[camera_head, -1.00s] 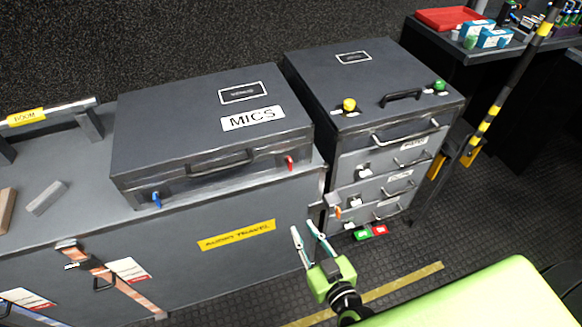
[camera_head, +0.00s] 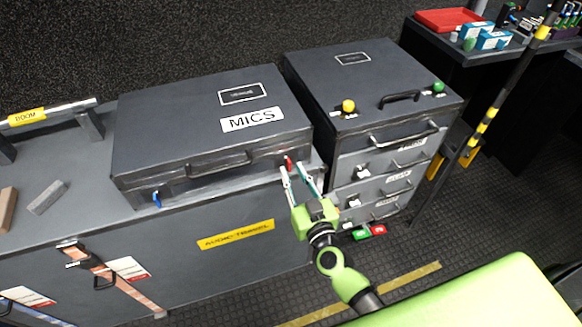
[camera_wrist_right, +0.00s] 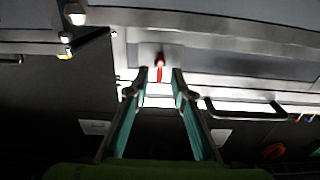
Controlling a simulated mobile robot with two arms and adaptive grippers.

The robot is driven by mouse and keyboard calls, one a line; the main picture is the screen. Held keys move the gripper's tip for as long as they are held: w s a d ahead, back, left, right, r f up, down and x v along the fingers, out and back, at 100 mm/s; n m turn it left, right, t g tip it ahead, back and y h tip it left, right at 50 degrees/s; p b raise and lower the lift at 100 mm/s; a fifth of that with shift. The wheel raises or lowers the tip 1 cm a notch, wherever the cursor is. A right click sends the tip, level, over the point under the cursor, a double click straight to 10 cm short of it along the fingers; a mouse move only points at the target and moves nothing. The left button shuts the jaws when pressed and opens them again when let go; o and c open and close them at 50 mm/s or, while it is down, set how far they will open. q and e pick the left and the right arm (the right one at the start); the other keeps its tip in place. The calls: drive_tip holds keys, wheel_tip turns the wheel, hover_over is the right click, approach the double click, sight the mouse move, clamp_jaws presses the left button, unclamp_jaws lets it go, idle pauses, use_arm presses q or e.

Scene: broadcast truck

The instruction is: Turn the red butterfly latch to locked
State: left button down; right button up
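The red butterfly latch (camera_head: 288,161) is on the front right of the grey MICS case (camera_head: 205,125). It also shows in the right wrist view (camera_wrist_right: 160,60), between and just beyond my fingertips. My right gripper (camera_head: 297,172) is open, its two fingers pointing up at the latch; in the right wrist view its fingers (camera_wrist_right: 159,74) stand apart with a gap around the latch's line. I cannot tell whether a finger touches it. A blue latch (camera_head: 157,199) is on the case's front left. My left gripper is not in view.
The MICS case stands on a grey trunk (camera_head: 160,262) with a yellow label. A drawer cabinet (camera_head: 320,90) with yellow and green knobs stands close on the right of my right gripper. A case handle (camera_head: 218,165) sticks out left of the latch. Floor in front is clear.

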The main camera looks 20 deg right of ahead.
sight(288, 164)
drive_tip(key=shift+w, duration=1.15)
clamp_jaws()
